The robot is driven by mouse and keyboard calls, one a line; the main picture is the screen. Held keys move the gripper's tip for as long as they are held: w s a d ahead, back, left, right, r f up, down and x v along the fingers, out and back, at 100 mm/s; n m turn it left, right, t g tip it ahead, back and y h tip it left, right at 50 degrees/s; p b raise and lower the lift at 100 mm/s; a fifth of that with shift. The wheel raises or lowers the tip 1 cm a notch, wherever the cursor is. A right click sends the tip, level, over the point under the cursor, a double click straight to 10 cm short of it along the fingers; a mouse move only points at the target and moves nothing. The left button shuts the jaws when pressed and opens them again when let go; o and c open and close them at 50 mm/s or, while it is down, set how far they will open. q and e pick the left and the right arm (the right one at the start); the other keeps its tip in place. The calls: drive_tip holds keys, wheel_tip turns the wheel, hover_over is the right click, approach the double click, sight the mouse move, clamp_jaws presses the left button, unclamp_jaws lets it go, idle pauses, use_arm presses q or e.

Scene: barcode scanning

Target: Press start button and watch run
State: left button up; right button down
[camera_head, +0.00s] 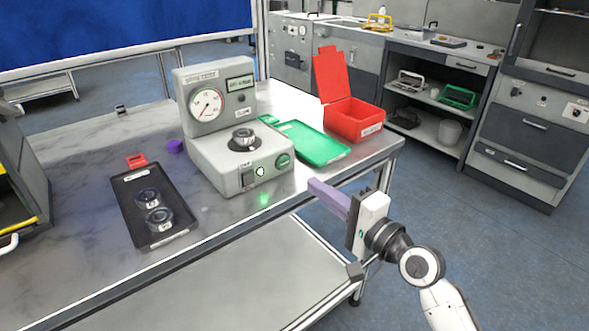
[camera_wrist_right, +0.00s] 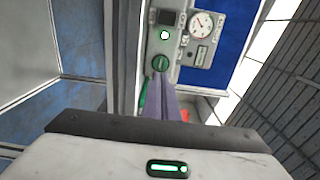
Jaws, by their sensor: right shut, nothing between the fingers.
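The grey test machine (camera_head: 222,150) stands on the bench with a dial gauge (camera_head: 207,103) and a small display on its upright back. A round dark part (camera_head: 243,138) sits on its platform. Its front face has a dark switch (camera_head: 247,178), a small lit whitish lamp (camera_head: 260,171) and a round green button (camera_head: 283,159). In the right wrist view the green button (camera_wrist_right: 160,63) lies just beyond the fingertips. My right gripper (camera_head: 313,184) has its purple fingers shut and empty, pointing at the machine's front from the right, apart from the button. My left gripper is not seen.
A black tray (camera_head: 130,200) with two round parts lies left of the machine. A green tray (camera_head: 318,146) and an open red box (camera_head: 352,117) stand to its right. A small purple object (camera_head: 175,146) is behind the black tray. The bench's front edge is near my right gripper.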

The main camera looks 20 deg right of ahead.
sight(286, 163)
drive_tip(key=x, duration=0.8)
drive_tip(key=shift+w+f, duration=0.1)
drive_tip(key=shift+w, duration=0.15)
